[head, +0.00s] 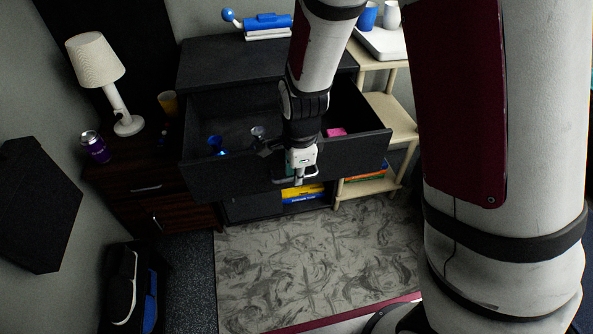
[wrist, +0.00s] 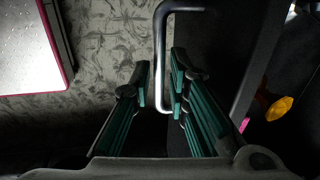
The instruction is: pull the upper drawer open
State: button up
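The upper drawer (head: 235,178) of the dark chest (head: 215,62) stands well out in the head view, with its inside showing. Its metal bar handle (wrist: 157,45) is on the front panel. In the head view my gripper (head: 296,176) is at the middle of the drawer front, by the handle, and covers part of it. In the wrist view my gripper (wrist: 159,88) has its teal-padded fingers apart, one on each side of the handle's bar. Gaps show between the bar and both pads, so the fingers are around the handle without visibly clamping it.
The drawer holds a blue item (head: 216,145), a clear glass (head: 258,133) and a pink item (head: 337,132). A brown nightstand (head: 120,180) with a lamp (head: 97,62) stands left. A pale shelf (head: 392,118) stands right. The patterned rug (head: 320,250) before the chest is clear.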

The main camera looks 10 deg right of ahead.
jog(key=shift+o, duration=0.4)
notch_tip(320, 180, up, 12)
jog(key=s, duration=0.2)
jog(key=shift+s, duration=0.15)
dwell(0.3)
jog(key=s+d+r+n+p, duration=0.2)
jog(key=s+r+n+p, duration=0.2)
jog(key=s+r+n, duration=0.2)
jog(key=s+d+r+n+t+p, duration=0.1)
jog(key=s+d+r+n+p, duration=0.2)
jog(key=s+r+n, duration=0.3)
jog(key=s+d+r+n+t+p, duration=0.1)
jog(key=s+d+r+n+p, duration=0.2)
jog(key=s+r, duration=0.8)
jog(key=s+n+p, duration=0.1)
jog(key=s+n, duration=0.1)
jog(key=shift+r+n+p, duration=0.4)
